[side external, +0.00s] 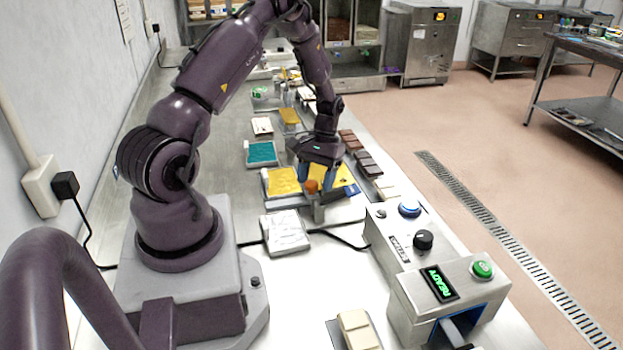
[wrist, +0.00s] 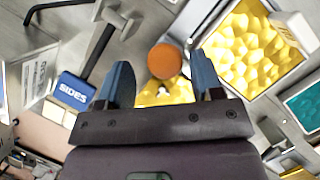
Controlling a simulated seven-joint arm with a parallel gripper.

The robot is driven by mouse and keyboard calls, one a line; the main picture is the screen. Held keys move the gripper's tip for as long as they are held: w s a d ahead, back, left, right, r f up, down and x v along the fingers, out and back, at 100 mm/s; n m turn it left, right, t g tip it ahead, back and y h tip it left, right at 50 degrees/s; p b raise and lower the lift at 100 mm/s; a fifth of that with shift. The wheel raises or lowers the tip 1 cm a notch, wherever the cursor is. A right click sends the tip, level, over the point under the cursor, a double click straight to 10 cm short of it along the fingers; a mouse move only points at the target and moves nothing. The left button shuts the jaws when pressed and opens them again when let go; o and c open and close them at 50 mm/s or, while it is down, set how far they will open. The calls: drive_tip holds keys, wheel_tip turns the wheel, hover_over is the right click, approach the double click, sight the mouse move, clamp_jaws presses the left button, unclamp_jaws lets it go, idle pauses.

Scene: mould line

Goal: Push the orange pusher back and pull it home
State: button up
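The orange pusher's round knob (side external: 312,186) shows just below my gripper in the side external view. In the wrist view the knob (wrist: 164,61) lies between the lines of the two blue fingers. My gripper (side external: 323,181) points down with its fingers apart; it also shows open in the wrist view (wrist: 161,66). I cannot tell whether the fingers are level with the knob or still above it, and I see no clear contact. A yellow mould tray (side external: 283,182) sits beside the knob, and more yellow shows behind the fingers.
A white tray (side external: 285,233) lies in front, with a teal tray (side external: 262,153) farther back. A steel control box (side external: 400,240) with a blue button and black dial stands at right. Nearer is a box with a READY display (side external: 438,283). A "SIDES" label (wrist: 75,90) shows in the wrist view.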

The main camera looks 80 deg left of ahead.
drive_tip(key=shift+s, duration=0.15)
drive_tip(key=v, duration=1.3)
drive_tip(key=shift+f, duration=0.1)
drive_tip(key=s+d+r+m+t+y, duration=0.1)
drive_tip(key=s+d+r+m+t, duration=0.2)
drive_tip(key=d+r, duration=0.3)
drive_tip(key=s+d+r+m+t+y, duration=0.1)
drive_tip(key=d+r, duration=0.5)
drive_tip(key=d, duration=0.6)
drive_tip(key=s+d+r+m+t+y, duration=0.1)
drive_tip(key=s+d+r+m+t, duration=0.3)
drive_tip(key=d, duration=0.5)
drive_tip(key=s+r+m, duration=0.1)
drive_tip(key=s+r, duration=0.1)
drive_tip(key=s, duration=0.1)
drive_tip(key=shift+d+t, duration=0.2)
drive_tip(key=shift+t, duration=0.1)
